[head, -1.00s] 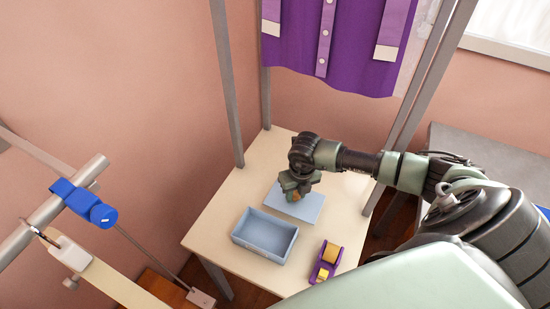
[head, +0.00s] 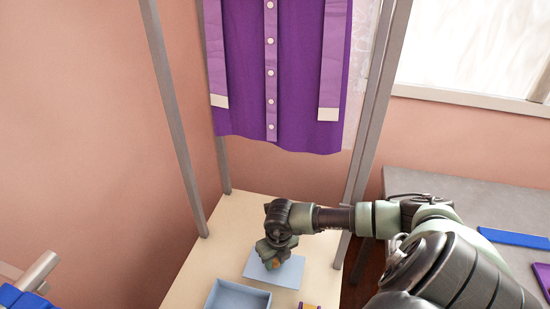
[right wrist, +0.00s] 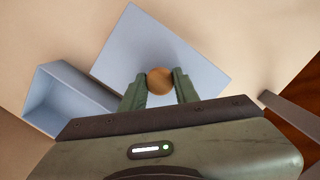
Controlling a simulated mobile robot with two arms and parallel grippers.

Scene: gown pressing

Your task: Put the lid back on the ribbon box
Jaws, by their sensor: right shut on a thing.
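The light blue lid (head: 287,272) lies flat and looks to be on or just above the cream table. It also shows in the right wrist view (right wrist: 140,45), with a round wooden knob (right wrist: 160,81) near its middle. My right gripper (head: 275,262) is over the lid, its two fingers (right wrist: 160,88) shut on the knob. The open light blue ribbon box (head: 237,296) stands beside the lid, nearer to me, cut by the lower edge of the head view. It looks empty where its inside shows. My left gripper is not in view.
A purple and yellow tape dispenser (head: 309,307) shows at the bottom edge. A purple gown (head: 290,90) hangs behind the table (head: 195,270) between grey posts. A grey bench (head: 450,190) with a blue item (head: 514,238) is at right.

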